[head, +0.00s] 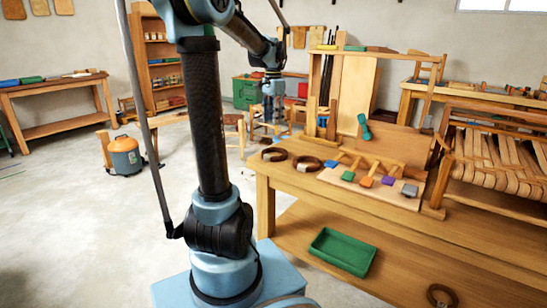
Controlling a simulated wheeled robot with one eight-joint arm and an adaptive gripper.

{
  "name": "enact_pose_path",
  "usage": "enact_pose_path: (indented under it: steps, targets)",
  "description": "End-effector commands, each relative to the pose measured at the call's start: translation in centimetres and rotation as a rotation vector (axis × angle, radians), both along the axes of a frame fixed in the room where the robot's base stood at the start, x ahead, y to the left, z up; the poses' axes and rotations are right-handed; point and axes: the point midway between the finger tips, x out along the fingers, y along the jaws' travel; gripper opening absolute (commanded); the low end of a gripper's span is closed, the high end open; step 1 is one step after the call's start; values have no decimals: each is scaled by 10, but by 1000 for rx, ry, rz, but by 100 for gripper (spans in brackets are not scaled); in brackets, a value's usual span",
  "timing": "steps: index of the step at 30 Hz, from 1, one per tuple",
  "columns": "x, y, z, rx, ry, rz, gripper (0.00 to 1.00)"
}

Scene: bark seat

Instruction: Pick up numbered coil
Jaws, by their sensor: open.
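Two dark brown coils lie on the wooden workbench near its left corner in the head view: a left coil (284,154) and a right coil (317,163). A third brown coil (431,294) lies on the lower shelf at the bottom right. Small pale tags seem to show on them, but no number is readable. My gripper (271,108) hangs at the end of my raised arm, up and left of the bench in the picture. It is open, small and hard to make out, and apart from all the coils.
A pale board (383,188) with several coloured-ended tools lies right of the coils. An upright wooden frame (345,90) stands behind them. A green tray (343,251) is on the lower shelf. A slatted seat (490,160) is at right. The floor at left is mostly clear around an orange-grey canister (124,158).

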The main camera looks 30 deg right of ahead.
Motion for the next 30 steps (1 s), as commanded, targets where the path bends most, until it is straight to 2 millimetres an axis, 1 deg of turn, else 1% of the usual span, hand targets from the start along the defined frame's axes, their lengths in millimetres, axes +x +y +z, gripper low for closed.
enact_pose_path:
  steps: [1,3,7,11,24,30]
  targets:
    - [-1,-14,0,3,3,-33,44]
    - [-1,-27,0,6,5,-68,44]
    - [-2,-39,-2,8,8,-102,44]
    - [-2,-40,-15,9,9,-108,44]
    - [-2,-40,-88,9,9,-105,44]
    - [-2,-40,-114,9,8,-105,44]
